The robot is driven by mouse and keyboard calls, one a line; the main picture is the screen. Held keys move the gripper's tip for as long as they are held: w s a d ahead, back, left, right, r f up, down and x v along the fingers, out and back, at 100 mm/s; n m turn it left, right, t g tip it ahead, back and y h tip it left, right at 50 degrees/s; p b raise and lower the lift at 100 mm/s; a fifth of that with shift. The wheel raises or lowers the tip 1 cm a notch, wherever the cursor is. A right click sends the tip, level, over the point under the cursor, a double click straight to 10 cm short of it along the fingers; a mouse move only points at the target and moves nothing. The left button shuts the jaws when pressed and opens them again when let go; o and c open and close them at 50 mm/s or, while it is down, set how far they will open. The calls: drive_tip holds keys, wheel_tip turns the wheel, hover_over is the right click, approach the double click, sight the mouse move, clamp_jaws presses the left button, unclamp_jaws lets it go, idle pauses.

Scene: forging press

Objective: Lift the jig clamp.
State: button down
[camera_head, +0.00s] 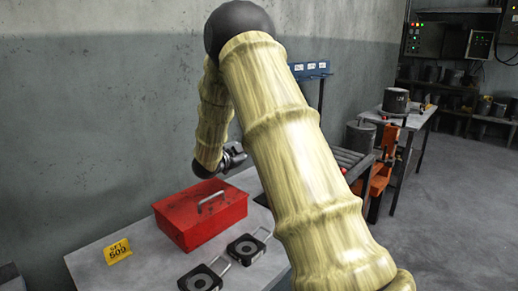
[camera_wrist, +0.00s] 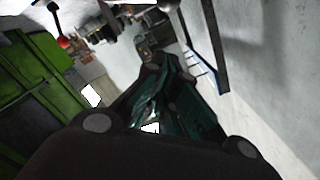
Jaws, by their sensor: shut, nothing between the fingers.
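My gripper (camera_head: 236,156) is at the end of my bent arm, behind and above the red toolbox, with nothing in its fingers. In the wrist view its dark fingers (camera_wrist: 163,82) come together in the middle of the picture. Nothing in view is clearly marked as the jig clamp. Two flat black-and-grey devices with round centres and loop handles lie on the table: a near one (camera_head: 200,279) and a farther one (camera_head: 246,249). I cannot tell whether either is the jig clamp. My arm hides part of the table's right side.
The red toolbox (camera_head: 201,213) with a grey handle stands on the grey table (camera_head: 140,265). A yellow sign (camera_head: 117,252) is at its left. A roller rack (camera_head: 350,160) and an orange stand (camera_head: 383,165) are beyond my arm. Green panels (camera_wrist: 30,95) show in the wrist view.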

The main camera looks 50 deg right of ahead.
drive_tip(key=a, duration=0.5)
drive_tip(key=shift+s+r+b, duration=0.15)
drive_tip(key=shift+s+b, duration=0.15)
drive_tip(key=shift+b, duration=0.05)
